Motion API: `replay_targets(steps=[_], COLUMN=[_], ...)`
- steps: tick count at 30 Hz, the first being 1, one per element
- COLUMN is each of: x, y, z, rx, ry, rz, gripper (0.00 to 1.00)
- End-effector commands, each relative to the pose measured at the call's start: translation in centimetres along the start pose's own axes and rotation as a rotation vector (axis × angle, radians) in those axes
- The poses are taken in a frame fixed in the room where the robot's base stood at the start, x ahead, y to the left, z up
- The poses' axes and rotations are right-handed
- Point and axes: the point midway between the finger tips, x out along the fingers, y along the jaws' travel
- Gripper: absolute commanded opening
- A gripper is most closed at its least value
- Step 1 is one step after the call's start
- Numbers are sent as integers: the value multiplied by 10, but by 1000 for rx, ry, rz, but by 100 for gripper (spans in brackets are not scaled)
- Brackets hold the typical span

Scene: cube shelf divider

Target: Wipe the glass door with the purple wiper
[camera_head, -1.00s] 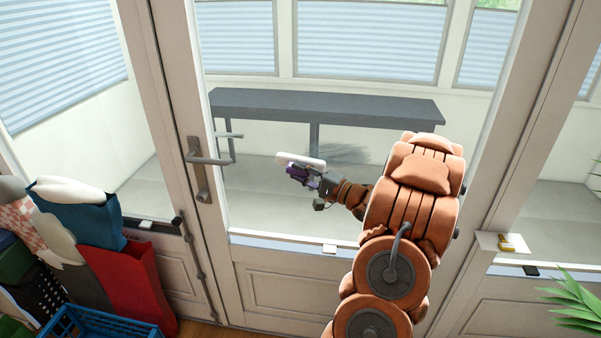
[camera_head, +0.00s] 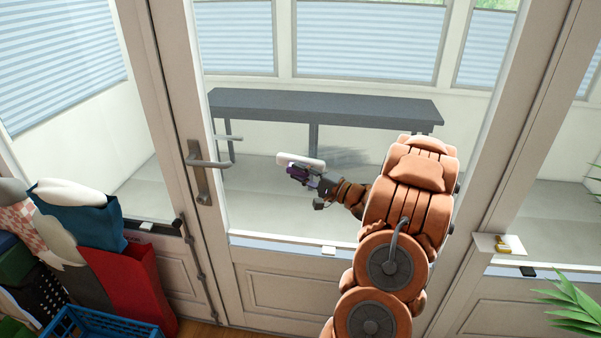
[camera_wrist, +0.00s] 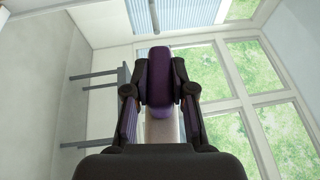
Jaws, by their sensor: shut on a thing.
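The purple wiper (camera_head: 297,171) is in my gripper, with its pale pad (camera_head: 301,161) on the side toward the glass door. My gripper (camera_head: 312,180) is shut on the wiper, in front of the lower middle of the glass. In the wrist view the wiper's purple body (camera_wrist: 159,78) sits between the two dark fingers of my gripper (camera_wrist: 160,100). The glass door (camera_head: 262,200) has a pale frame and a grey lever handle (camera_head: 203,163) at its left. I cannot tell whether the pad touches the glass.
Through the glass a dark grey bench (camera_head: 330,105) and blue blinds (camera_head: 365,40) show. Filled bags (camera_head: 128,285) and a blue crate (camera_head: 95,325) stand at lower left. A small shelf with a yellow item (camera_head: 503,244) and a plant (camera_head: 575,300) are at right.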

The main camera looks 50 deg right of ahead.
Motion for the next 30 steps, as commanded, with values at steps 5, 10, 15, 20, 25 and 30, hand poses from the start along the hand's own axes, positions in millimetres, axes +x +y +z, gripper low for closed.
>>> replay_targets(steps=[5, 10, 15, 20, 25, 30], x=[0, -6, -14, -23, -30, -32], y=[0, -2, -4, -5, -6, -5], z=[-1, -4, -7, -11, -14, -14], rx=[0, 0, 1, 0, 0, -1], ry=[0, 2, 2, 2, 2, 1], rz=[0, 1, 2, 2, 0, 0], gripper=[0, 0, 0, 0, 0, 0])
